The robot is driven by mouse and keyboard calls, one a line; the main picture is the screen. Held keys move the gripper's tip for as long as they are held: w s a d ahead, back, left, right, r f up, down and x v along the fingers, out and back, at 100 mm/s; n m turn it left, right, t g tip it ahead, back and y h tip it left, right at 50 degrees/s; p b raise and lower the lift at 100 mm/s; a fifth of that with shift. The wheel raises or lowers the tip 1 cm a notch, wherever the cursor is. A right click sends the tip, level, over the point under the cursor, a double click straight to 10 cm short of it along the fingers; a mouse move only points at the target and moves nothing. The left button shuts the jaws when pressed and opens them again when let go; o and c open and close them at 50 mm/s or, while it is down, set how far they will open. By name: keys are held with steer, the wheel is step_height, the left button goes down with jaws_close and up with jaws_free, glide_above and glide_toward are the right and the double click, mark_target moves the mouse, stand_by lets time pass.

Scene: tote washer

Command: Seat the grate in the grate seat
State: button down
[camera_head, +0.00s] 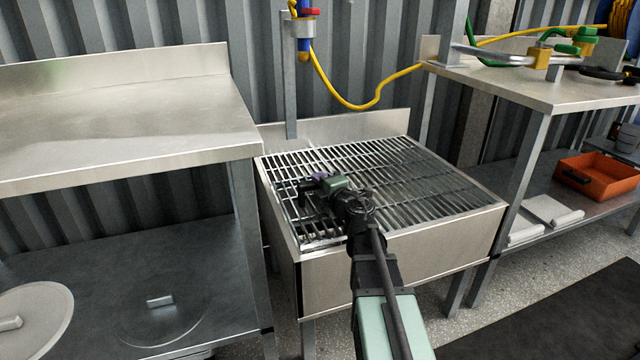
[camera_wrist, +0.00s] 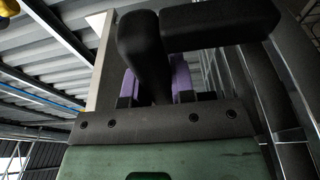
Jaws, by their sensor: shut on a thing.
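The grate (camera_head: 395,165) is a metal frame of parallel bars and lies across the top of the square steel basin (camera_head: 400,250). Whether it sits flush along every edge is hard to tell, since my arm covers part of the front left.
A bare steel table (camera_head: 120,115) stands close on the left, with round lids on its lower shelf. A steel table (camera_head: 540,85) on the right holds fittings and a green hose. A yellow hose (camera_head: 345,100) hangs behind the basin. An orange tray (camera_head: 598,180) sits on the right lower shelf.

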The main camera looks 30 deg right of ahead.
steer(key=shift+f+b, duration=0.55)
steer(key=shift+f, duration=0.1)
steer(key=shift+f, duration=0.1)
steer(key=shift+f, duration=0.15)
steer(key=shift+f+b, duration=0.15)
steer(key=shift+b, duration=0.25)
stand_by(0.4)
steer(key=shift+c, duration=1.6)
jaws_free()
steer(key=shift+s, duration=0.1)
steer(key=shift+s+d, duration=0.2)
steer(key=shift+s, duration=2.05)
steer(key=shift+s+d, duration=0.2)
steer(key=shift+s, duration=2)
